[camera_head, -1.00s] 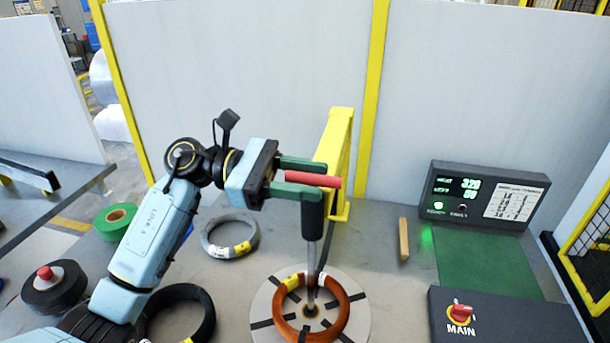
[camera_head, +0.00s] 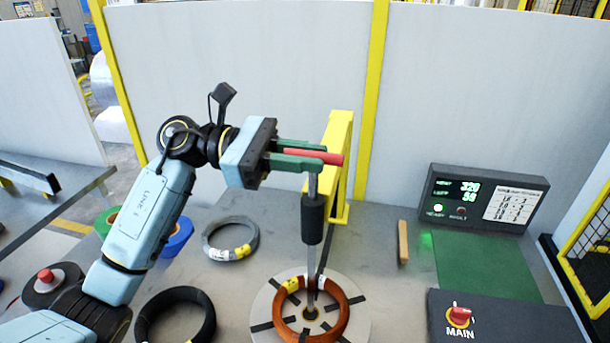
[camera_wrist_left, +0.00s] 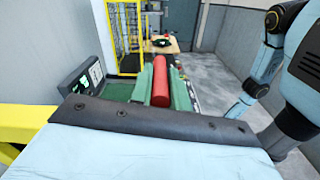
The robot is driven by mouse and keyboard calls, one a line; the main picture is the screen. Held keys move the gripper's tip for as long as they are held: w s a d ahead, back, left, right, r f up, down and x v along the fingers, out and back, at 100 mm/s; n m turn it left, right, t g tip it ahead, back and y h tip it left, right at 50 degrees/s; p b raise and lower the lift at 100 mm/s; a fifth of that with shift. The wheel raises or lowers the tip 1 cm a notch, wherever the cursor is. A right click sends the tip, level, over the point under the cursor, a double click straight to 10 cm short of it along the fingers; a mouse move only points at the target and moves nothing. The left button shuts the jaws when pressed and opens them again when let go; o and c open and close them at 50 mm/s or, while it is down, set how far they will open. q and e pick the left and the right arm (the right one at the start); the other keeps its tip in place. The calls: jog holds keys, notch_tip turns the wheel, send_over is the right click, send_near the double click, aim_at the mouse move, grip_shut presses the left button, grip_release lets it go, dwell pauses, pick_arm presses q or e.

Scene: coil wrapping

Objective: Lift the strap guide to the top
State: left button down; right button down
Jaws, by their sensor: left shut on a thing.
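My left gripper (camera_head: 306,158) comes in from the left with green fingers shut on the red handle (camera_head: 318,155) of the strap guide. The red handle also shows lengthwise between the green fingers in the left wrist view (camera_wrist_left: 161,82). Below the handle, the guide's metal rod runs down through a black sleeve (camera_head: 313,218) towards the middle of the round turntable (camera_head: 264,303). A copper-coloured coil (camera_head: 340,322) with yellow and white marks lies on the turntable around the rod's foot. My right gripper is in neither view.
A yellow post (camera_head: 341,150) stands right behind the handle. A grey coil (camera_head: 208,245) and a black coil (camera_head: 143,318) lie to the left. A lit display box (camera_head: 485,170), a green mat (camera_head: 485,265) and a red MAIN switch (camera_head: 460,314) are on the right.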

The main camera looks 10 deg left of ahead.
pick_arm(q)
notch_tip(320, 180, up, 18)
jog(key=p, duration=0.3)
jog(key=shift+p, duration=0.4)
jog(key=shift+a+r, duration=0.1)
jog(key=shift+r, duration=0.05)
jog(key=c, duration=1.7)
grip_release()
jog(key=o, duration=0.3)
jog(key=shift+o, duration=0.2)
jog(key=shift+f, duration=0.2)
jog(key=a+b, duration=0.3)
jog(key=a, duration=1)
jog(key=shift+a, duration=0.2)
